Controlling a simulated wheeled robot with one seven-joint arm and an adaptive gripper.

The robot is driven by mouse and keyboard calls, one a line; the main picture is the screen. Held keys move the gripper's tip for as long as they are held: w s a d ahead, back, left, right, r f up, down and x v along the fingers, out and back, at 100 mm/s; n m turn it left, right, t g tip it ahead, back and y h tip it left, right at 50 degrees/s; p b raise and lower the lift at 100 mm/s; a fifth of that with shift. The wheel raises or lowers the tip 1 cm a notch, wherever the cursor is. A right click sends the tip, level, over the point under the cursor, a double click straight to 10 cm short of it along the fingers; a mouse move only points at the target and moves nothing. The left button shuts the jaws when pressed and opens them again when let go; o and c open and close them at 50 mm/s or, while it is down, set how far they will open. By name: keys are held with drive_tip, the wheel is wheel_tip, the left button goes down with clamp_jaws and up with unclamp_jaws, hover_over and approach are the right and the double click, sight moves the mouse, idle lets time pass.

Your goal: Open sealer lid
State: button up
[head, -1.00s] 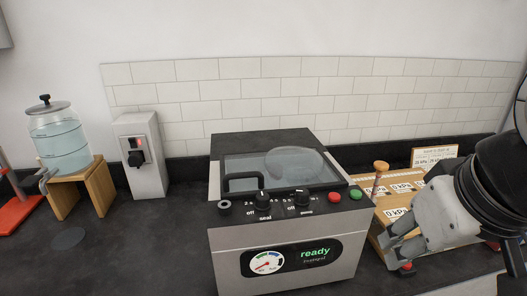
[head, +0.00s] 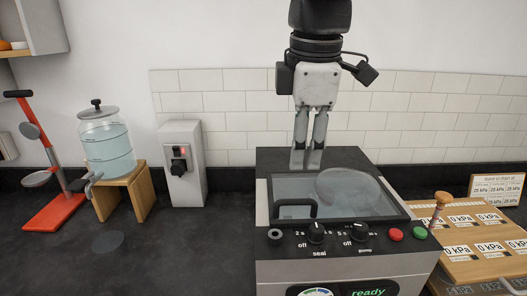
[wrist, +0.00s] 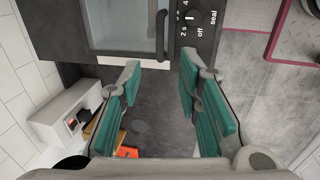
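The vacuum sealer (head: 318,160) is a grey and black box with a green "ready" display. Its clear lid (head: 360,207) lies shut, with a rounded clear shape visible through it. A black bar handle (head: 297,208) sits at the lid's front left; it also shows in the wrist view (wrist: 162,36). My gripper (head: 307,160) points down and overlaps the sealer's rear top in the head view; its height there is hard to judge. In the wrist view my gripper (wrist: 160,75) has its teal-padded fingers wide apart, with nothing between them. The handle lies beyond the fingertips, not touched.
A grey switch box (head: 182,163) and a water jar (head: 106,142) on a wooden stand are left of the sealer. A red stand (head: 52,218) is farther left. A wooden board (head: 478,232) with kPa labels and a wooden peg (head: 439,205) is at right. The left counter is mostly clear.

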sight(297, 200)
drive_tip(key=f, duration=0.3)
drive_tip(key=w+f, duration=0.1)
drive_tip(key=f, duration=0.3)
drive_tip(key=w+f, duration=0.1)
drive_tip(key=f, duration=0.3)
drive_tip(key=shift+b, duration=0.35)
clamp_jaws()
drive_tip(key=shift+w, duration=0.1)
